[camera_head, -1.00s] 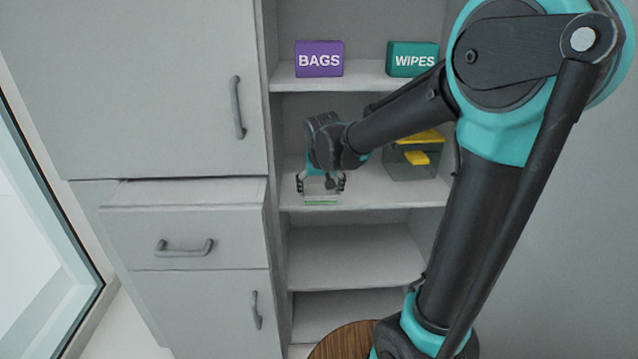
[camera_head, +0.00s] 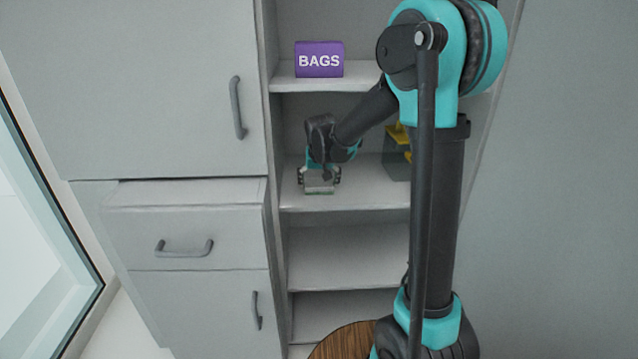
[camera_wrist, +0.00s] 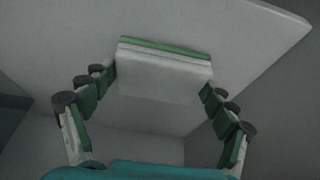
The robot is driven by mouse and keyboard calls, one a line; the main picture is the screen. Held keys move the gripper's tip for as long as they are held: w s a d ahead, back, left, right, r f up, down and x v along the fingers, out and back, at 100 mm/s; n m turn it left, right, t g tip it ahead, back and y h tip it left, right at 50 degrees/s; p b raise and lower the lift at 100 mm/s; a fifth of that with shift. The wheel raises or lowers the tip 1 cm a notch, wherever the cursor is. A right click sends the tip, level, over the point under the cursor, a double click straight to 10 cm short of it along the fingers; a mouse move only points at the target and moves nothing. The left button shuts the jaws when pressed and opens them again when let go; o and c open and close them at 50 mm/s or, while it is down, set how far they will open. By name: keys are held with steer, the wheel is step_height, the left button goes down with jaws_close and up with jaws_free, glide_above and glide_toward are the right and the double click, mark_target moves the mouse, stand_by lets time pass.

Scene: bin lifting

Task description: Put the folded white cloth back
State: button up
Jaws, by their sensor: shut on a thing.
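The folded white cloth (camera_wrist: 160,80) is a flat, pale, layered block with a green stripe along one edge. It also shows small in the head view (camera_head: 318,189). My gripper (camera_head: 319,177) is at the left part of the middle shelf (camera_head: 365,190). In the wrist view my gripper (camera_wrist: 158,85) has one finger on each side of the cloth, and it is shut on it. The cloth is over the shelf board. I cannot tell whether its underside touches the board.
A purple BAGS box (camera_head: 319,60) stands on the shelf above. A dark bin with yellow things (camera_head: 397,165) stands right of my gripper, partly behind my arm. The cabinet side wall (camera_head: 272,225) is close on the left. The lower shelf (camera_head: 345,255) is empty where visible.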

steer(key=shift+f, duration=0.1)
steer(key=o, duration=1.3)
steer(key=v, duration=1.2)
steer(key=s+d+f, duration=0.4)
steer(key=s+f, duration=0.2)
steer(key=s, duration=0.2)
steer(key=s+d+f, duration=0.5)
steer(key=s, duration=0.4)
steer(key=s+d+f, duration=0.5)
steer(key=s+f, duration=0.1)
steer(key=s, duration=0.3)
steer(key=shift+d+f, duration=0.15)
steer(key=shift+f, duration=0.2)
